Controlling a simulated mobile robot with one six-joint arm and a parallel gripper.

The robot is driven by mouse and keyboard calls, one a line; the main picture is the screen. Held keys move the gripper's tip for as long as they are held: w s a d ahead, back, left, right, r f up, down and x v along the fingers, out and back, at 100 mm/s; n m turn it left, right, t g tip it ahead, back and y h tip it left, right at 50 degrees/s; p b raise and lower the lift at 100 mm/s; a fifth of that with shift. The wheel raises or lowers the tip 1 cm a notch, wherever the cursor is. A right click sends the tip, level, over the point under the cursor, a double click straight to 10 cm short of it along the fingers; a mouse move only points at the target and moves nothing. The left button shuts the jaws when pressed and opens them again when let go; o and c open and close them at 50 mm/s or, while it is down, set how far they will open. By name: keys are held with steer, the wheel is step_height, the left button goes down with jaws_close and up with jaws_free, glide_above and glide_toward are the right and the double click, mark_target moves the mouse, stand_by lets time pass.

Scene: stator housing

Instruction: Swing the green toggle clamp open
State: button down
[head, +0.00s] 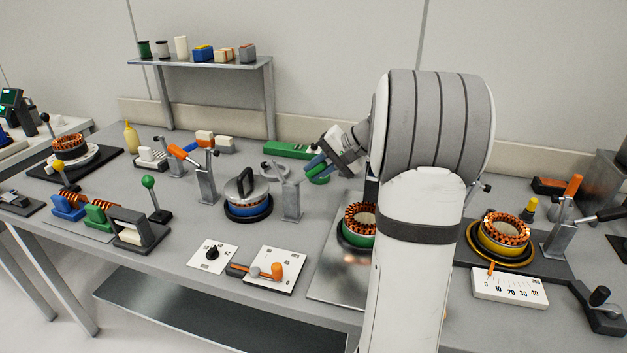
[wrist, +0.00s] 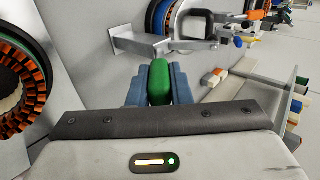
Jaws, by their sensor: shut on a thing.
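In the wrist view my gripper (wrist: 159,92) has its blue fingers on both sides of a green handle (wrist: 159,70), shut on it. The handle lies beside a grey metal clamp bracket (wrist: 147,45) with an arm. In the head view my gripper (head: 317,164) is tilted down to the left, with green (head: 319,179) showing just below its fingers. The grey clamp post (head: 291,201) stands to its left. My arm hides part of the copper-wound stator in its green ring (head: 356,238); the stator also shows at the left of the wrist view (wrist: 30,85).
A blue-ringed housing with a black handle (head: 246,196) stands left of the clamp post. A yellow-ringed stator (head: 501,252) and an orange-handled clamp (head: 565,215) are on the right. A green bar (head: 288,151) lies behind. A dial plate (head: 213,257) and switch plate (head: 278,270) are in front.

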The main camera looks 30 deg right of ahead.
steer(key=shift+s+d+f+t+y+b, duration=0.2)
steer(key=shift+f+t+y+b, duration=0.15)
steer(key=shift+b, duration=0.4)
steer(key=c, duration=1.3)
jaws_free()
steer(key=shift+r, duration=0.1)
steer(key=v, duration=0.7)
steer(key=shift+s+d+r, duration=0.15)
steer(key=shift+s+d, duration=0.1)
steer(key=shift+d, duration=0.05)
